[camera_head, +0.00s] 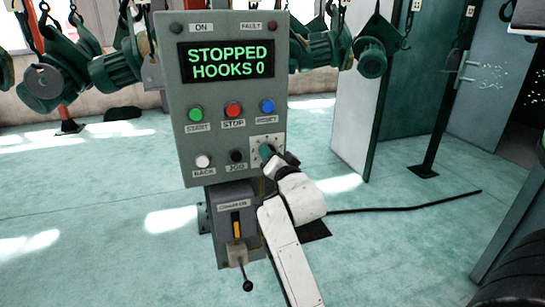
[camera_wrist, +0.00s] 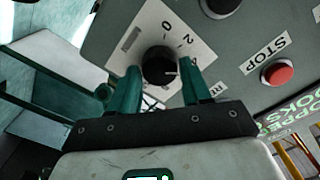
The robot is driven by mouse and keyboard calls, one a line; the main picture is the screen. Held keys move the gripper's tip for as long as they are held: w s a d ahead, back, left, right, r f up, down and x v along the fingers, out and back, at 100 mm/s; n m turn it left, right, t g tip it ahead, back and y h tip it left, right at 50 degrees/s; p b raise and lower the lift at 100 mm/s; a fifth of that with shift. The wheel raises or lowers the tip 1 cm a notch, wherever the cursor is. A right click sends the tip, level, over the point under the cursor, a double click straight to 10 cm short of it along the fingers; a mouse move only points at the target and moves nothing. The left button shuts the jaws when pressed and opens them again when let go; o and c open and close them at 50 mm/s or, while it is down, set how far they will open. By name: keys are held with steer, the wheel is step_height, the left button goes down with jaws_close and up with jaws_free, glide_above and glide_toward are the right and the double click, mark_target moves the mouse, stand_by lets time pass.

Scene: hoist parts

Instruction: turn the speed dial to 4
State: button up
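The speed dial (camera_wrist: 158,62) is a round black knob on a white plate (camera_wrist: 186,22) at the lower right of the grey control panel. In the head view my gripper (camera_head: 267,152) covers most of the dial. The display (camera_head: 228,62) reads STOPPED, HOOKS 0.
Close to the dial are a blue button (camera_head: 267,106), a red STOP button (camera_head: 233,110) and a black JOG button (camera_head: 236,156). A lever (camera_head: 247,284) hangs from the box below. A black cable (camera_head: 400,206) lies on the floor. Green hoists (camera_head: 120,68) hang behind.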

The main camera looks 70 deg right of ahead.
steer(key=o, duration=0.3)
steer(key=b+v, duration=0.2)
steer(key=v, duration=0.9)
stand_by(0.5)
